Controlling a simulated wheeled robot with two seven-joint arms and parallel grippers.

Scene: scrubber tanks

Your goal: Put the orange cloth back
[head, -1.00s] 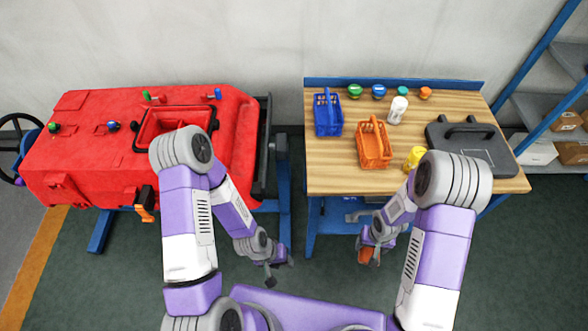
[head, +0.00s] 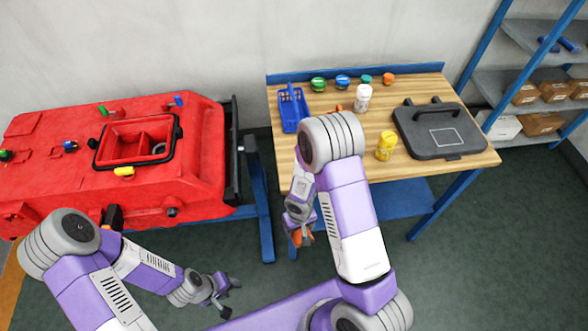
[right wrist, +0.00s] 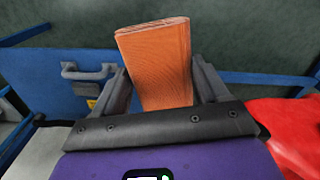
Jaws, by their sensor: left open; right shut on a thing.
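The orange cloth (right wrist: 158,62) is a folded, flat-sided bundle standing up between the two fingers of my right gripper (right wrist: 162,82) in the right wrist view. In the head view my right gripper (head: 302,228) is low in front of the workbench's left front corner, with a bit of the cloth (head: 305,238) showing beneath it. My left gripper (head: 221,294) is open and empty, low over the floor in front of the red tank. An orange basket (head: 339,108) on the bench is almost wholly hidden behind my right arm.
The wooden workbench (head: 440,172) carries a blue basket (head: 291,108), a white bottle (head: 362,98), a yellow bottle (head: 386,146), a dark case (head: 440,130) and several coloured caps. The red scrubber tank (head: 60,135) with an open hatch stands at left. A shelf (head: 500,80) stands at right.

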